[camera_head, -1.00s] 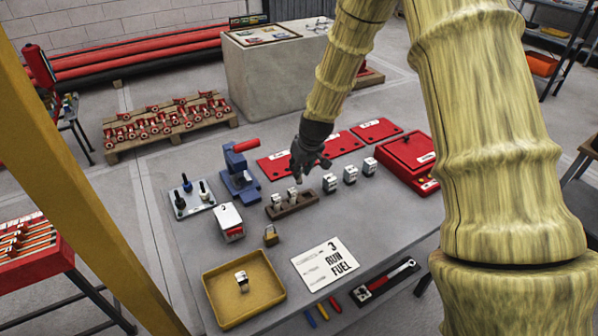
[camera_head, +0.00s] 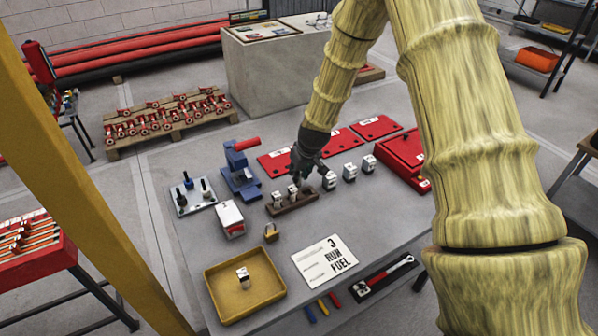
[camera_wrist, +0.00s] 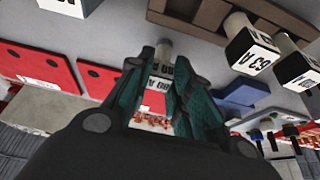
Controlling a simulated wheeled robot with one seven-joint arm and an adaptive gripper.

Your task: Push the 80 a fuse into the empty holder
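My gripper (camera_head: 308,176) is just above the right end of the brown fuse holder (camera_head: 290,204), low over the bench. In the wrist view its two fingers (camera_wrist: 163,97) are closed around a white fuse with a black "80 A" label (camera_wrist: 160,72). The fuse's narrow pale end points away from my gripper, close to the holder's near side (camera_wrist: 175,12). Two fuses marked "63 A" (camera_wrist: 252,52) stand in the holder's other places; they also show in the head view (camera_head: 279,198). My fingers hide the held fuse and the holder's right end in the head view, so I cannot tell whether they touch.
Three loose fuses (camera_head: 350,173) stand in a row right of the holder; the closest is just beside my gripper. A blue press with red handle (camera_head: 238,175) stands behind left. Red plates (camera_head: 342,142) and a red box (camera_head: 402,157) lie beyond. A yellow tray (camera_head: 215,303) is at front.

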